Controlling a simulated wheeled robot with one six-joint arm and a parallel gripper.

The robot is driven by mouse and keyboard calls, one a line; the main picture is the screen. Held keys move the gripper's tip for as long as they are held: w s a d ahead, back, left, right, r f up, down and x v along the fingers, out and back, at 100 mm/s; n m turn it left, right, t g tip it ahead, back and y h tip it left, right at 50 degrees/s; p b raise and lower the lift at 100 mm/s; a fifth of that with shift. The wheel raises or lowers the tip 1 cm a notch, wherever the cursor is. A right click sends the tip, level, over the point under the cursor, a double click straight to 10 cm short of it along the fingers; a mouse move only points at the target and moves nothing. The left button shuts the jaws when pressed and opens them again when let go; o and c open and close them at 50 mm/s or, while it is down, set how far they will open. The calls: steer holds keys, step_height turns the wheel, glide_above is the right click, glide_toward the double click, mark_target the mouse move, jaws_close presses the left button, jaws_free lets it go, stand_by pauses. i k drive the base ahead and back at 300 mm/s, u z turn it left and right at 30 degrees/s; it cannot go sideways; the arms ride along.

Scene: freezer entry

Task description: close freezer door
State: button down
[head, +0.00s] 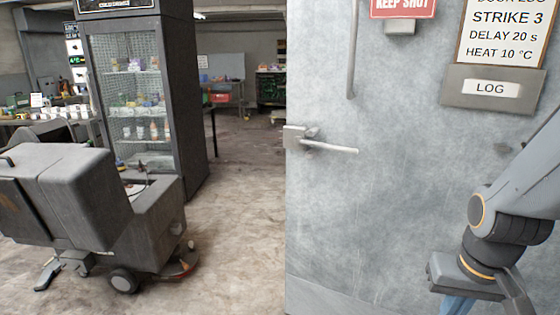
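The grey metal freezer door (400,220) fills the right half of the head view. Its left edge stands free, with the room showing beyond it. A lever handle (335,149) sticks out near that edge, and a vertical bar handle (351,60) is above it. My gripper (485,304) is at the lower right, in front of the door and well to the right of and below the lever. Its fingertips run out at the bottom of the picture, so its opening is not clear. Whether it touches the door cannot be told. The door frame is not in view.
A red sign (402,8), a white notice (505,28) and a log holder (494,90) are on the door. A grey floor-cleaning machine (90,205) stands at left, before a glass-front cooler (140,100). The floor (240,230) between machine and door is clear.

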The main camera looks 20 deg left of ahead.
mark_target(363, 230)
steer(key=u, duration=0.2)
steer(key=i, duration=1.05)
steer(key=z, duration=0.25)
